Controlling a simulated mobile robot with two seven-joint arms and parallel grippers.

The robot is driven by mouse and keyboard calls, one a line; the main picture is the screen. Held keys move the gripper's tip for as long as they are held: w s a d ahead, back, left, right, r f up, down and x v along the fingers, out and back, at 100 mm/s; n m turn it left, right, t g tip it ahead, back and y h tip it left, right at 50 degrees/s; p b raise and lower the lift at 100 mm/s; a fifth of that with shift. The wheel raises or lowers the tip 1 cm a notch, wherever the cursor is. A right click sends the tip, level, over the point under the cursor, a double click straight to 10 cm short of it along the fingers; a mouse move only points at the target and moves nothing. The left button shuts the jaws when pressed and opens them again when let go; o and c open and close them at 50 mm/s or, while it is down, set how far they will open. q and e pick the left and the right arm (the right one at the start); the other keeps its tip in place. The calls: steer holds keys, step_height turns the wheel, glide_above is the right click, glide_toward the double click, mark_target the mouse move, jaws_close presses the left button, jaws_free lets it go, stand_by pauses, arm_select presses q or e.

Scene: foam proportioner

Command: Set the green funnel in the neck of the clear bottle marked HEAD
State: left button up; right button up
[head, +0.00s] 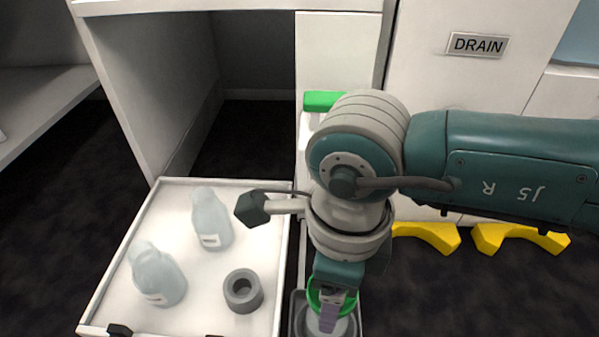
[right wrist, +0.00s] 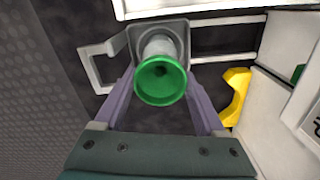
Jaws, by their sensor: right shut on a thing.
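My right gripper (head: 332,308) points down at the bottom middle of the head view, shut on the green funnel (head: 314,296). In the right wrist view, the funnel (right wrist: 160,80) sits between the two fingers (right wrist: 160,90), its wide mouth facing the camera. A pale cylindrical thing (right wrist: 158,46) shows behind it, inside a grey square holder (right wrist: 178,28). I cannot tell whether the funnel touches it. Two clear bottles, one farther back (head: 211,218) and one nearer (head: 158,275), stand on the white tray; their labels are too small to read. My left gripper is not in view.
The white tray (head: 185,318) also holds a grey ring-shaped cup (head: 243,291). A green block (head: 322,101) lies behind my right arm. Yellow curved pieces (head: 425,236) are on the dark floor at right, below the cabinet plate marked DRAIN (head: 478,45).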

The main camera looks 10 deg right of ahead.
steer(key=shift+f+b, duration=0.35)
steer(key=shift+f, duration=0.25)
steer(key=o, duration=1)
steer(key=shift+o, duration=0.2)
steer(key=shift+r, duration=0.1)
step_height(320, 180, up, 4)
steer(key=p, duration=0.4)
steer(key=shift+r, duration=0.15)
step_height(320, 180, up, 7)
steer(key=p, duration=0.6)
steer(key=shift+p, duration=0.4)
steer(key=shift+f, duration=0.25)
